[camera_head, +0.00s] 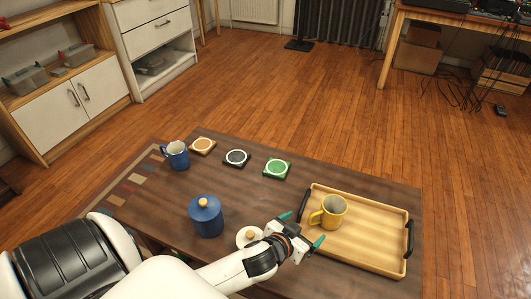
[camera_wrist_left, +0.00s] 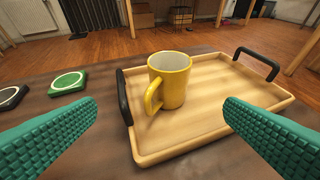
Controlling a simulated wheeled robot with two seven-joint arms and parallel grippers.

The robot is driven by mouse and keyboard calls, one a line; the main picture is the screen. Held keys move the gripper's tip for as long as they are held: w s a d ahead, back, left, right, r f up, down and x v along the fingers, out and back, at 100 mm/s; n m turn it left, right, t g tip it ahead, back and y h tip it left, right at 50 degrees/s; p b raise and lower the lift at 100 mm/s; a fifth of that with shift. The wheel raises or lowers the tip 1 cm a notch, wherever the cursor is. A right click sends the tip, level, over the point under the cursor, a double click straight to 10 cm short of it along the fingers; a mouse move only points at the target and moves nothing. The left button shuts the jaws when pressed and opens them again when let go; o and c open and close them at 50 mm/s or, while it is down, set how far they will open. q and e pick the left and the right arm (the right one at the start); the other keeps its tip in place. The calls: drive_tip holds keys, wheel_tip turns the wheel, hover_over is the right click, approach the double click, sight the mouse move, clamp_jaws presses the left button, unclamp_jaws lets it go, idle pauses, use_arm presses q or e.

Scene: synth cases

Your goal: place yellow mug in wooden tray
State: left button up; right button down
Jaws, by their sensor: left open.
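The yellow mug (camera_head: 331,212) stands upright inside the wooden tray (camera_head: 372,249), in its left part. It also shows in the left wrist view (camera_wrist_left: 170,80), with its handle toward the left and front. The wooden tray (camera_wrist_left: 225,80) has black handles at its two ends. My left gripper (camera_head: 302,230) is open, its green fingertips apart, just in front of and left of the mug. In the left wrist view the open fingers (camera_wrist_left: 160,130) are on either side with nothing between them close up, and the mug stands beyond. My right gripper is not in view.
A blue lidded jar (camera_head: 206,217) and a white lid with a wooden knob (camera_head: 249,237) stand close to my left arm. A blue mug (camera_head: 176,156) and tan (camera_head: 203,146), black (camera_head: 237,158) and green (camera_head: 277,168) coasters lie farther back. The table middle is clear.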

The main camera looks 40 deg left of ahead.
use_arm(q)
drive_tip(key=s+m+g, duration=0.1)
drive_tip(key=s+g, duration=0.8)
drive_tip(key=s, duration=1)
drive_tip(key=shift+a, duration=0.25)
